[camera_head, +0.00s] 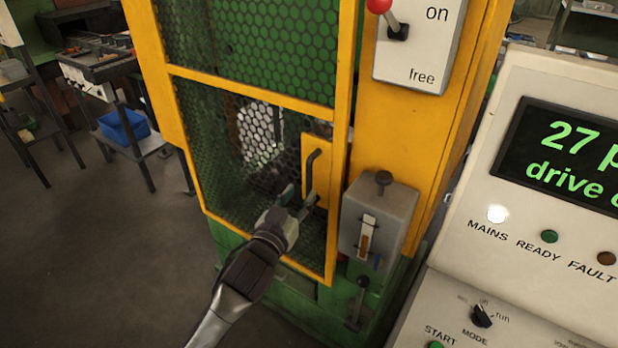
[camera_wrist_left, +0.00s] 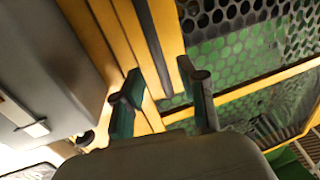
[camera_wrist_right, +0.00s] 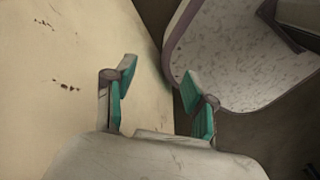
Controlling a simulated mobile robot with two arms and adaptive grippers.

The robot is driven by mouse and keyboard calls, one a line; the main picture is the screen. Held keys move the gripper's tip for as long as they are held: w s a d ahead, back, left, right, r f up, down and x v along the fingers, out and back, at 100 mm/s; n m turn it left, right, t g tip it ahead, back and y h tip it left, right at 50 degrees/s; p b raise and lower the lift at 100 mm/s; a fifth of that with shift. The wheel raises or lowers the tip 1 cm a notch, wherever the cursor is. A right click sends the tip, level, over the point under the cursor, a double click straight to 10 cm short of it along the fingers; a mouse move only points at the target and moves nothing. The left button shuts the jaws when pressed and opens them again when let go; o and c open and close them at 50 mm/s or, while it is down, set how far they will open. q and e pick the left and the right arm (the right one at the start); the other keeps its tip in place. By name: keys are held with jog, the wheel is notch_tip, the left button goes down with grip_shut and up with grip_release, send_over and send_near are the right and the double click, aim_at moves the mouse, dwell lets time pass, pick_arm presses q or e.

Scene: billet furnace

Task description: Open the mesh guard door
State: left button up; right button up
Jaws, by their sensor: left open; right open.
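The mesh guard door (camera_head: 252,89) has a yellow frame with dark mesh and stands shut in the yellow machine frame. Its dark upright bar handle (camera_head: 311,172) sits on a yellow plate at the door's right side. My left gripper (camera_head: 297,196) is open at the lower part of this handle. In the left wrist view a dark bar (camera_wrist_left: 150,40), seemingly the handle, runs down between the open fingers (camera_wrist_left: 163,98); I cannot tell whether they touch it. My right gripper (camera_wrist_right: 160,82) shows only in the right wrist view, open and empty.
A grey latch box (camera_head: 376,222) with a knob is right of the handle. Above it is an on/free switch plate (camera_head: 418,45) with a red-knobbed lever. A control console (camera_head: 520,240) stands at right. The floor (camera_head: 100,260) at left is clear.

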aim_at(308, 184)
pick_arm(q)
jog(key=x, duration=0.6)
jog(key=shift+s+p, duration=0.1)
jog(key=shift+p, duration=0.25)
grip_shut()
